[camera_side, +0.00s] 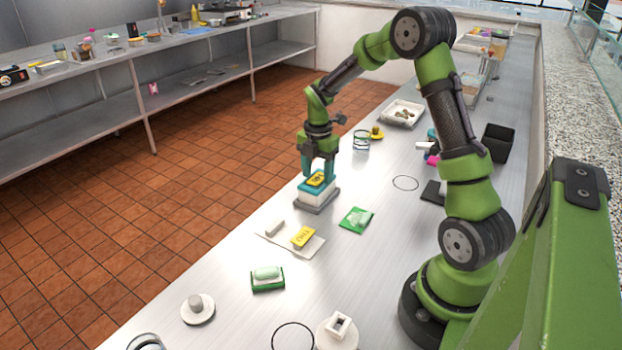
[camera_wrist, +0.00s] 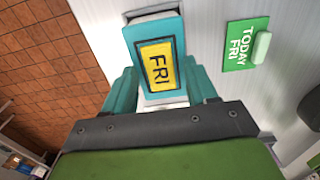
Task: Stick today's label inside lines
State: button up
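A white box with a teal top (camera_side: 317,193) stands on a dark grey base on the counter. A yellow label reading FRI (camera_wrist: 157,66) lies on the teal top (camera_wrist: 150,30), within a black rectangular outline. It also shows in the side view (camera_side: 316,179). My gripper (camera_side: 319,174) is right over the box, with its teal fingers spread on either side of the label. In the wrist view the fingers (camera_wrist: 160,78) stand apart with the label between them; I cannot tell whether they touch the box. A green card reading TODAY FRI (camera_wrist: 236,55) lies beside the box.
A second yellow label (camera_side: 302,237) and a white block (camera_side: 275,228) are on a white sheet nearer the front.

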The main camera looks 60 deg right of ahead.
aim_at(318, 178)
notch_tip(318, 178, up, 17)
dwell(0.7)
dwell(0.3)
jog(key=shift+f, duration=0.1)
grip_shut()
dwell(0.9)
jog(key=shift+n, duration=0.8)
notch_tip(318, 178, down, 15)
jog(key=shift+f, duration=0.15)
dwell(0.7)
jog(key=shift+f, duration=0.55)
